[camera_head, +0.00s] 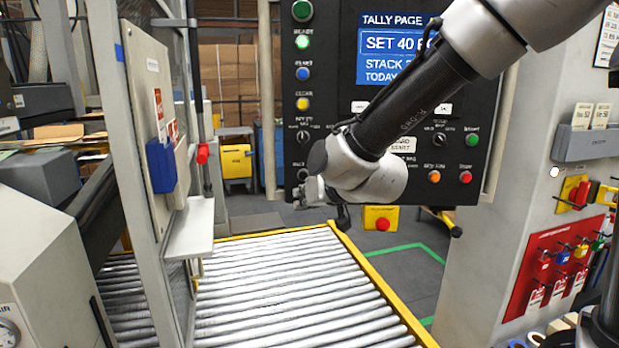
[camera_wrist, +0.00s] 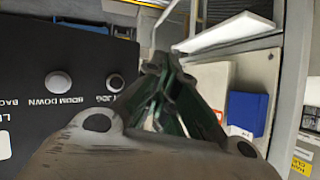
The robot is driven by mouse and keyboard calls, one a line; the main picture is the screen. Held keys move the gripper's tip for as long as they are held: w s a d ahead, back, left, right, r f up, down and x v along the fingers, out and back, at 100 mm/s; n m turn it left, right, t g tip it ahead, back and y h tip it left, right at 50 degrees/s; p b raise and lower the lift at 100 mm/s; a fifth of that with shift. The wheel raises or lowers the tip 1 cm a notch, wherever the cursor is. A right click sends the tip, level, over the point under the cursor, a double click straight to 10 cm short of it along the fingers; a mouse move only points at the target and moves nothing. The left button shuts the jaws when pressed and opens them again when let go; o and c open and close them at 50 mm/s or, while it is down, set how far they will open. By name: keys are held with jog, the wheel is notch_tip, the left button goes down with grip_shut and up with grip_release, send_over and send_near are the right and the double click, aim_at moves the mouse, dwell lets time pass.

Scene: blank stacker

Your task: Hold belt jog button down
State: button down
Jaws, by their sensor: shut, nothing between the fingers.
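In the wrist view, a round dark button with a pale ring (camera_wrist: 115,83) sits near the edge of a black panel; its partly readable label ends in "T JOG". My gripper (camera_wrist: 160,62) is shut and empty, its dark green fingers together just to the right of this button in the picture. The fingertips appear clear of the button, though depth is hard to judge. In the head view, my arm reaches down-left across the large control panel (camera_head: 345,95); the fingers are hard to make out, and I cannot identify the jog button.
A pale button labelled "BOOM DOWN" (camera_wrist: 58,82) lies beside the jog button. A white shelf (camera_head: 192,232) and a blue box (camera_head: 161,165) are on the frame to the left. A roller conveyor (camera_head: 290,285) with yellow rails runs below. A red button on yellow (camera_head: 382,224) stands behind.

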jog(key=w, duration=0.8)
jog(key=shift+w+d, duration=0.25)
jog(key=shift+w, duration=0.15)
jog(key=shift+w, duration=0.1)
dwell(1.4)
jog(key=shift+w, duration=0.3)
jog(key=shift+w, duration=0.4)
dwell(0.5)
dwell(2.4)
jog(key=shift+s, duration=0.85)
jog(key=shift+s+a, duration=0.2)
jog(key=shift+s, duration=2.3)
